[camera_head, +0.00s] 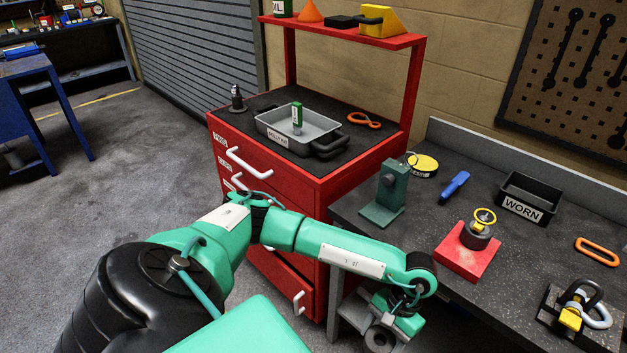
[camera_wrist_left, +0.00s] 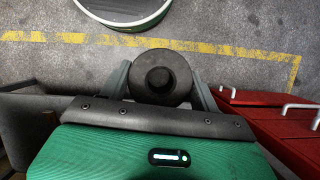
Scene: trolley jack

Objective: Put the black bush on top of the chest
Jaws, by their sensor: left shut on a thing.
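The black bush (camera_wrist_left: 160,76) is a dark round cylinder with a raised centre, seen end-on in the left wrist view. My left gripper (camera_head: 385,328) is shut on it, with a finger on either side. In the head view the bush (camera_head: 379,341) shows as a dark round end at the lower edge, low in front of the workbench. The red chest (camera_head: 352,147) stands behind my left arm, its dark top well above the gripper. The chest also shows at the right of the left wrist view (camera_wrist_left: 285,138). My right gripper is not in view.
On the chest top are a grey tray (camera_head: 275,133) with a green-and-white item, an orange carabiner (camera_head: 364,120) and a small dark object (camera_head: 237,98). A red shelf (camera_head: 345,38) rises behind. The workbench (camera_head: 425,255) holds a green stand (camera_head: 389,190) and a WORN bin (camera_head: 528,198).

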